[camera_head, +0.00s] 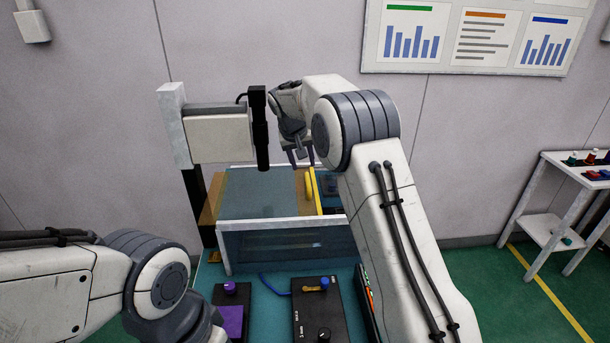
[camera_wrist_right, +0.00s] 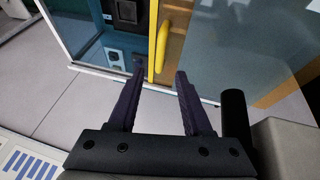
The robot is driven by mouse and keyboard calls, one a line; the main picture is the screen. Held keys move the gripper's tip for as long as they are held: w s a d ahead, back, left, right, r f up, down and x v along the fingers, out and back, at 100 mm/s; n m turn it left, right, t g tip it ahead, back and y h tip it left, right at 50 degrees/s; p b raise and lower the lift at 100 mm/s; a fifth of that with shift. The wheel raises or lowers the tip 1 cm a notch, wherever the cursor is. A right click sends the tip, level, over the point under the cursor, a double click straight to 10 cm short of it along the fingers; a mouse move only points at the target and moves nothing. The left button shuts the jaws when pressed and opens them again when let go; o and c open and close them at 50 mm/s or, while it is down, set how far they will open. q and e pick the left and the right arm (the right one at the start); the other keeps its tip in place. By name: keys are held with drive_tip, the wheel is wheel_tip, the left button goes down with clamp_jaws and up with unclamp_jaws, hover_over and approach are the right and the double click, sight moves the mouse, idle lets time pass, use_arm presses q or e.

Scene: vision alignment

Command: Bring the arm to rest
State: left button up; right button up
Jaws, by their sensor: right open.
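My right gripper (camera_head: 301,157) hangs in the air above a glass-walled enclosure (camera_head: 290,226), near its yellow handle (camera_head: 310,186). In the right wrist view its two dark fingers (camera_wrist_right: 158,76) are apart with nothing between them. The yellow handle (camera_wrist_right: 163,46) lies beyond the fingertips there, and I cannot tell the exact gap. My right arm (camera_head: 400,210) reaches up and over from the lower right. My left arm (camera_head: 70,285) enters at the lower left, and its gripper is out of view.
A camera post with a black cylinder (camera_head: 261,130) stands close left of the right gripper. A control box (camera_head: 318,312) and a purple block (camera_head: 231,320) sit in front of the enclosure. A white side table (camera_head: 560,195) stands at the right. Green floor (camera_head: 500,290) is clear before it.

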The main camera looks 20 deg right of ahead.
drive_tip(key=shift+v, duration=1)
drive_tip(key=s+a+r+n+g+y, duration=0.1)
drive_tip(key=s+a+n, duration=0.1)
drive_tip(key=s+a, duration=0.7)
drive_tip(key=s+a+n+g+y, duration=0.1)
drive_tip(key=s+a+n+y, duration=0.15)
drive_tip(key=s+a, duration=0.7)
drive_tip(key=s+d+f+n+g, duration=0.1)
drive_tip(key=s+f+n, duration=0.1)
drive_tip(key=s, duration=1.2)
drive_tip(key=s+d+f+n+g, duration=0.1)
drive_tip(key=s+d+f+n, duration=0.1)
drive_tip(key=s, duration=1.2)
drive_tip(key=shift+f+n, duration=0.35)
drive_tip(key=shift+f, duration=0.3)
drive_tip(key=shift+w+y, duration=0.1)
drive_tip(key=shift+y, duration=0.15)
